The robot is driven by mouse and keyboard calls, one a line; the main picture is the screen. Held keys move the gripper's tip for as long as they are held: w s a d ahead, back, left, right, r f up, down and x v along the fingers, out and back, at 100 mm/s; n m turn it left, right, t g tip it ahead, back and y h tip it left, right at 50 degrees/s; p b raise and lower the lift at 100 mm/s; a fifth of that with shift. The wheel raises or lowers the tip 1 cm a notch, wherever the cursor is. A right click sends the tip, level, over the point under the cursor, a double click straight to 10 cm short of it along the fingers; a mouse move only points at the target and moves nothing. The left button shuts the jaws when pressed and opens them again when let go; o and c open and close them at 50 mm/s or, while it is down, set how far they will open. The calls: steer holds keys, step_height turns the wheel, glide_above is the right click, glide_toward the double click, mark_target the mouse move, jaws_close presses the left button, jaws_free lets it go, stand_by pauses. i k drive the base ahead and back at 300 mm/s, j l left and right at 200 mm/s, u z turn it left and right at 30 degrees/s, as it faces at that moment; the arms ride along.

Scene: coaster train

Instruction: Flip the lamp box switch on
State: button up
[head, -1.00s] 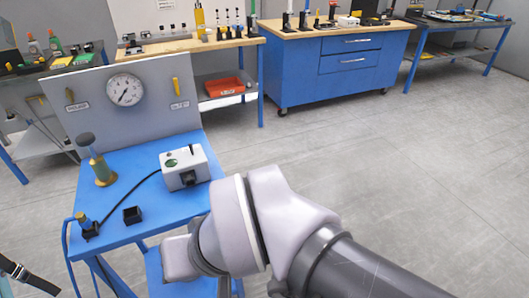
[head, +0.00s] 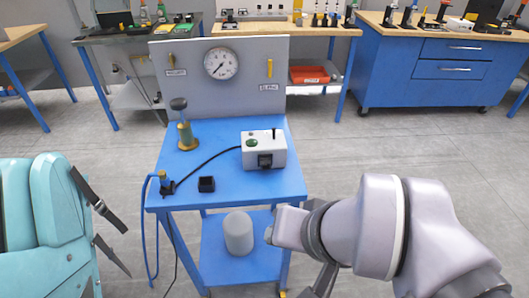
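The lamp box (head: 281,154) is a small light grey box on the blue cart's top (head: 225,190), towards its right side. A green lamp (head: 252,143) sits on its top face and looks dark. A small black lever (head: 274,134), apparently the switch, stands up at the back right of the top; I cannot tell which position it is in. A black part (head: 265,161) is on the box's front. My arm is at the lower right, in front of the cart and apart from the box. My gripper's fingers are not visible.
A grey panel with a pressure gauge (head: 221,63) stands behind the cart top. A brass-coloured post (head: 187,136), a small black open box (head: 206,184) and a cable lie left of the lamp box. A grey cylinder (head: 238,233) stands on the lower shelf. A teal padded object (head: 45,215) is at left.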

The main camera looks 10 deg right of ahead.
mark_target(255, 143)
steer(key=i+j+z, duration=0.1)
steer(key=i+z, duration=0.3)
steer(key=i+j+z, duration=0.15)
steer(key=z, duration=0.3)
steer(key=i+j, duration=0.05)
steer(key=i, duration=0.05)
